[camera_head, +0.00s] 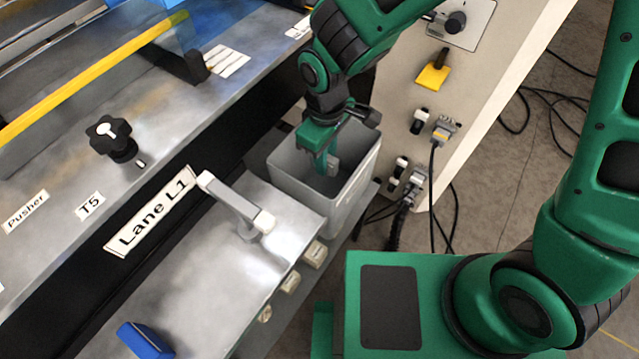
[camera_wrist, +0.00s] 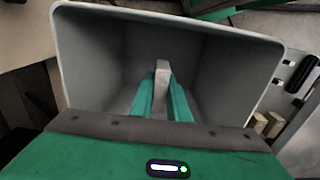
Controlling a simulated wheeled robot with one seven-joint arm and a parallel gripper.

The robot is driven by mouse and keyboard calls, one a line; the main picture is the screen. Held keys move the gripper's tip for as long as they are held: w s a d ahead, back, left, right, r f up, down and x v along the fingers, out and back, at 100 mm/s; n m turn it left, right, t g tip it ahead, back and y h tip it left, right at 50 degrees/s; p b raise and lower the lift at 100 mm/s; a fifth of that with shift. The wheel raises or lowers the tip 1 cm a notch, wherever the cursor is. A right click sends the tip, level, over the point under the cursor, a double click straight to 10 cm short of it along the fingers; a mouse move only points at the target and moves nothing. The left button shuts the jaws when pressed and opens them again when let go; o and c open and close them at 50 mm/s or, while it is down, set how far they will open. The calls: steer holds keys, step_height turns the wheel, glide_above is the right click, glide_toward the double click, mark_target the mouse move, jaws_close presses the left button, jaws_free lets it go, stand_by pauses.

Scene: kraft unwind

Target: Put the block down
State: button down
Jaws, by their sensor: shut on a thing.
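My gripper (camera_head: 324,166) is green and points down inside the mouth of a grey open bin (camera_head: 288,181). In the wrist view, the green fingers (camera_wrist: 161,108) are shut on a small grey block (camera_wrist: 161,80), which sticks up between them. The bin's walls (camera_wrist: 88,70) surround the block on the sides that show. The bin's floor is dim, and I cannot tell whether the block touches it.
A metal counter with a grey handle (camera_head: 237,204) adjoins the bin on the left. A cream panel with plugs and a yellow tag (camera_head: 432,75) stands behind it on the right. A blue object (camera_head: 144,340) lies on the counter at the lower left. Black cables (camera_head: 520,110) lie on the floor.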

steer(key=shift+f, duration=4.1)
steer(key=shift+f, duration=0.6)
steer(key=c, duration=1.7)
jaws_free()
step_height(320, 180, up, 13)
steer(key=shift+r, duration=0.15)
